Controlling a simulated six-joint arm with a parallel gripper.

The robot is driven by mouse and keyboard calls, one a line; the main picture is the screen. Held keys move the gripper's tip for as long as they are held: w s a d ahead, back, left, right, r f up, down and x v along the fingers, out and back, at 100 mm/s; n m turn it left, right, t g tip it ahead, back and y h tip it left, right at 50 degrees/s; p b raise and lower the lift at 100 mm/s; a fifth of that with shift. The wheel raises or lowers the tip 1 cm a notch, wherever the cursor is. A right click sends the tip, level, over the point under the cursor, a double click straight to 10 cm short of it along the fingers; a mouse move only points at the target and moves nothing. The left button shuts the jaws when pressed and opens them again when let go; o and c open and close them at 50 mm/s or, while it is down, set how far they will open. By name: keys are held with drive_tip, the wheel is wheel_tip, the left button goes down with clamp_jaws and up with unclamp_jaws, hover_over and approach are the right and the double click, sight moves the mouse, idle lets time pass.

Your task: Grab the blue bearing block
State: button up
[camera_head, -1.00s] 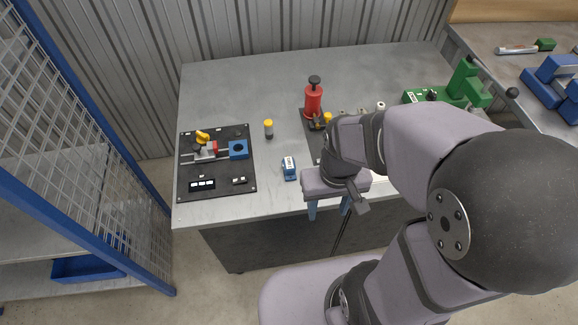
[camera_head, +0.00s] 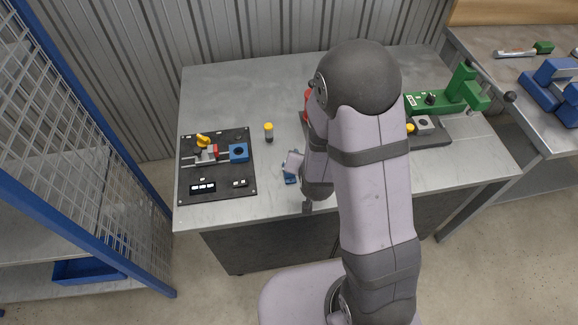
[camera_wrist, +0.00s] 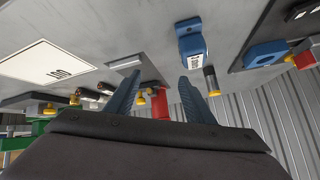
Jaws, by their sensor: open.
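A small blue block with a white label (camera_wrist: 191,42) lies on the grey table, upper middle-right in the wrist view. In the head view it is at least partly covered by my gripper. A second blue block, with a dark round hole (camera_head: 238,152), sits on the black board at the left; it also shows in the wrist view (camera_wrist: 266,55). I cannot tell for certain which one is the bearing block. My gripper (camera_wrist: 158,80) is open, with nothing between its blue fingers. The labelled block is apart from them, to the right of the right finger in the wrist view.
The black board (camera_head: 220,183) carries a red clamp and small fittings. A yellow-capped cylinder (camera_head: 268,132) stands between board and gripper. A red bottle (camera_wrist: 160,105) stands behind. A green device (camera_head: 440,102) is at the right. The table's back left is clear.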

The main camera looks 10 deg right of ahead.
sight(296, 179)
drive_tip(key=shift+a+r+n+t+p, duration=0.1)
drive_tip(key=shift+a+n+t+p, duration=0.3)
drive_tip(key=shift+t+p, duration=0.25)
drive_tip(key=shift+s+a+r+n+t+p, duration=0.3)
drive_tip(key=shift+a+r+n+t+p, duration=0.15)
drive_tip(key=shift+t+p, duration=0.3)
drive_tip(key=s+a+r+n+t+p, duration=0.2)
drive_tip(key=shift+s+a+r+n+t+y, duration=0.15)
drive_tip(key=shift+s+r+n+t+y, duration=0.15)
drive_tip(key=shift+t+y, duration=0.1)
drive_tip(key=shift+n+g+y, duration=0.3)
drive_tip(key=shift+n+g, duration=0.1)
drive_tip(key=shift+n, duration=0.15)
drive_tip(key=f, duration=0.1)
drive_tip(key=s+a+f+b, duration=0.1)
drive_tip(key=f, duration=0.1)
drive_tip(key=f+b, duration=0.1)
drive_tip(key=f, duration=0.1)
drive_tip(key=shift+s+a, duration=0.25)
drive_tip(key=shift+p+x, duration=0.5)
drive_tip(key=shift+x, duration=2)
drive_tip(key=shift+c, duration=0.5)
drive_tip(key=shift+r, duration=0.1)
clamp_jaws()
